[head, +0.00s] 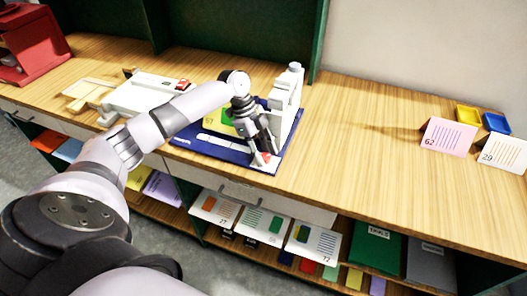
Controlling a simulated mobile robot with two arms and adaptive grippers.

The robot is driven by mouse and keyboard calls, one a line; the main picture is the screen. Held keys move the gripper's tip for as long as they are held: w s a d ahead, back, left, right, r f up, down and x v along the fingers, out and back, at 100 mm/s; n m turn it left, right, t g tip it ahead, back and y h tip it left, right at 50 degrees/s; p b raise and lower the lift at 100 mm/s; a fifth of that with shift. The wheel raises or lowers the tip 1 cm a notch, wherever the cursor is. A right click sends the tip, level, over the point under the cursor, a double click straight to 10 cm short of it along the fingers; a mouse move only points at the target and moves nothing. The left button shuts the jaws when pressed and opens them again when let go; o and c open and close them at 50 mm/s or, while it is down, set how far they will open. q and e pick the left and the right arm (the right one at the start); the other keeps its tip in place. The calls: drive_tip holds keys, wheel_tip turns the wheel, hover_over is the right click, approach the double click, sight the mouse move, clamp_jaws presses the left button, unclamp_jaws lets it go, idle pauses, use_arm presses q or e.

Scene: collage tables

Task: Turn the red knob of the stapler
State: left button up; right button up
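A white machine (285,97) with an upright column stands on a dark blue base (258,168) on the wooden table; I take it for the stapler. A small red part (262,158), which looks like its red knob, shows low at the front of the base. My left gripper (262,150) points down over the base, with its dark fingertips right at the red part. The fingers hide some of it, and I cannot tell whether they grip it. The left arm crosses in front of the machine. My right gripper is not in view.
Left of it is a white device (150,95) with a red piece on top. A red machine (35,45) stands at the far left. Cards (448,136) and yellow and blue trays (468,115) are at the right. The table between is clear. Shelves below hold cards and folders.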

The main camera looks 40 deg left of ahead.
use_arm(q)
drive_tip(key=shift+r, duration=0.1)
drive_tip(key=v, duration=1.1)
drive_tip(key=shift+a+r, duration=0.15)
drive_tip(key=shift+r, duration=0.25)
